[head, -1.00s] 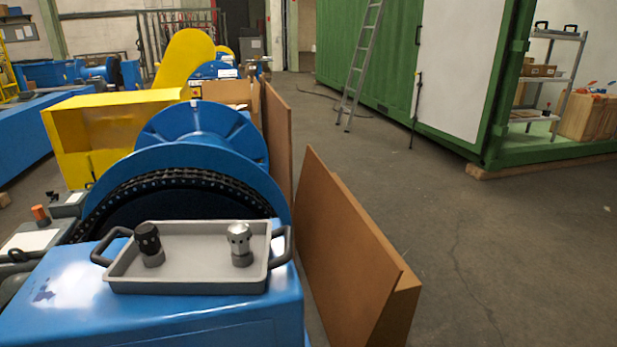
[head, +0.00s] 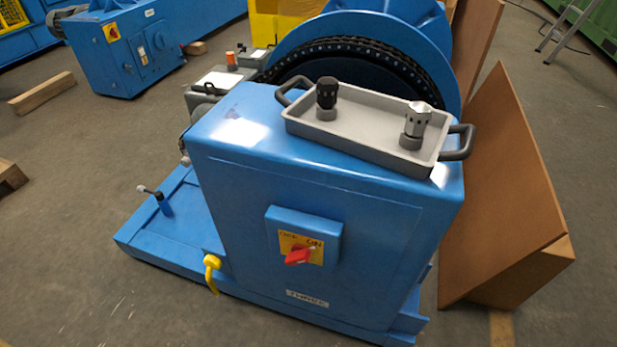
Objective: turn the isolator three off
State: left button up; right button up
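The isolator (head: 299,255) is a red rotary handle on a yellow plate marked OFF at left and ON at right. It sits in a blue box on the front face of a blue machine housing (head: 235,200). The red handle (head: 299,256) lies tilted, its right end raised toward the ON side. A white label (head: 307,299) below it seems to read THREE, though the letters are small. Neither of my grippers shows in the head view.
A grey tray (head: 375,148) with a black and a silver knobbed part stands on the housing. A yellow hook-shaped part (head: 212,272) sits left of the isolator. Brown boards (head: 510,190) lean at the right. Another blue box (head: 125,50) with a red switch stands back left. Floor at front left is clear.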

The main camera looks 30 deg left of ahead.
aim_at(300, 255)
jog(key=j+u, duration=0.1)
jog(key=u, duration=0.7)
